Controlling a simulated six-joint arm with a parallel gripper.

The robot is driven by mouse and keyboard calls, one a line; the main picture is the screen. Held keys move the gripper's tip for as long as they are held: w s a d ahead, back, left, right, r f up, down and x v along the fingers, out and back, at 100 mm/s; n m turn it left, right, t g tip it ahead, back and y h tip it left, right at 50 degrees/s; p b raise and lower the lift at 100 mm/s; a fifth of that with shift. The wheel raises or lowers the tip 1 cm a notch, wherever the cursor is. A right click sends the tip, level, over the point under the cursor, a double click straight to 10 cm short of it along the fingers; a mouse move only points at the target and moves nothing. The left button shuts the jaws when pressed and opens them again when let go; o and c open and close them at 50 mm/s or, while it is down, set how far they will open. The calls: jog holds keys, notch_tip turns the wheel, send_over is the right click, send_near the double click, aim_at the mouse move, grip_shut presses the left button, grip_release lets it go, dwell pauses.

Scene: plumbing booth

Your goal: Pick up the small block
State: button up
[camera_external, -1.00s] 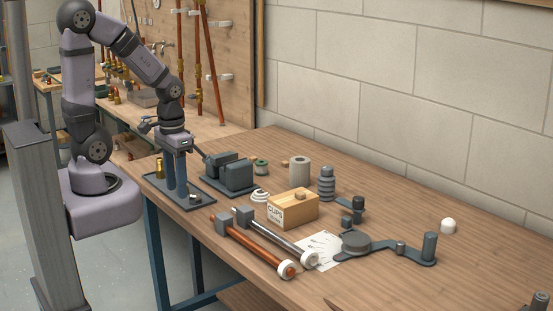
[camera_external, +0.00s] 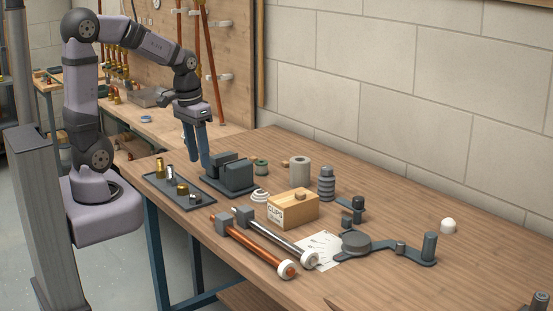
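A small wooden block (camera_external: 300,195) appears to sit on top of the wooden clips box (camera_external: 293,211), near the middle of the bench. It is too small to tell whether it is loose or part of the lid. My gripper (camera_external: 198,160) points down at the bench's left end, above and behind the dark fittings tray (camera_external: 203,206), left of the dark vise-like blocks (camera_external: 238,176). Its two blue fingers are apart, and nothing shows between them. The gripper is well away from the clips box.
Brass and silver fittings (camera_external: 183,189) stand in the tray. A copper pipe (camera_external: 255,246) and a grey pipe (camera_external: 277,238) lie in front of the box. A grey roll (camera_external: 300,169) and a ribbed grey part (camera_external: 326,184) stand behind it. The bench's right side is mostly clear.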

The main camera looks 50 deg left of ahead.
jog(key=w+a+t+b, duration=0.2)
jog(key=w+a+b, duration=0.4)
jog(key=w, duration=0.9)
jog(key=t+b, duration=0.3)
send_over(253, 159)
jog(key=s, duration=0.5)
jog(key=shift+w+a+f, duration=0.1)
jog(key=shift+a+f, duration=0.05)
jog(key=shift+f, duration=1.25)
jog(key=shift+w+a+f, duration=0.1)
jog(key=shift+f, duration=1.35)
jog(key=shift+w+a+f, duration=0.1)
jog(key=shift+a+f, duration=0.05)
jog(key=shift+f, duration=1.25)
jog(key=shift+p+x, duration=1.25)
jog(key=shift+x, duration=2.05)
jog(key=shift+w+a+r, duration=0.1)
jog(key=shift+a, duration=0.05)
grip_shut()
